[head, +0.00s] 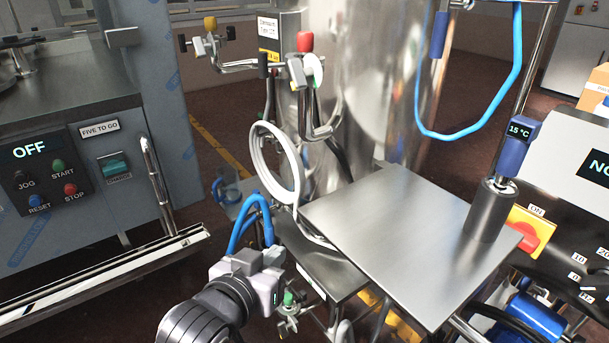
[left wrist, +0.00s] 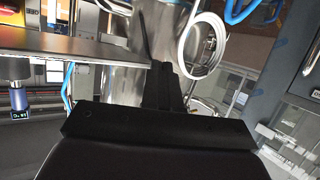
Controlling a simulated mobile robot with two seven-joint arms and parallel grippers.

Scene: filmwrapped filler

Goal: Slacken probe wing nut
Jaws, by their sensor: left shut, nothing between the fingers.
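A temperature probe with a blue head and a display reading 15 °C (head: 517,140) stands upright at the right in the head view. Its lower end sits in a grey metal cylinder (head: 489,212) at the right edge of the steel plate (head: 395,235). The blue probe head also shows at the left edge of the left wrist view (left wrist: 18,98). I cannot make out a wing nut. My left gripper (head: 264,268) is low, left of the plate and well apart from the probe. In the left wrist view its dark fingers (left wrist: 162,78) are together and empty. My right gripper is not in view.
A shiny steel tank (head: 380,80) stands behind the plate. A coiled white hose (head: 275,165) and valves (head: 305,65) hang before it. A grey control cabinet (head: 75,170) is at the left. A red knob on yellow (head: 530,235) is right of the probe. A blue hose (head: 465,130) loops above.

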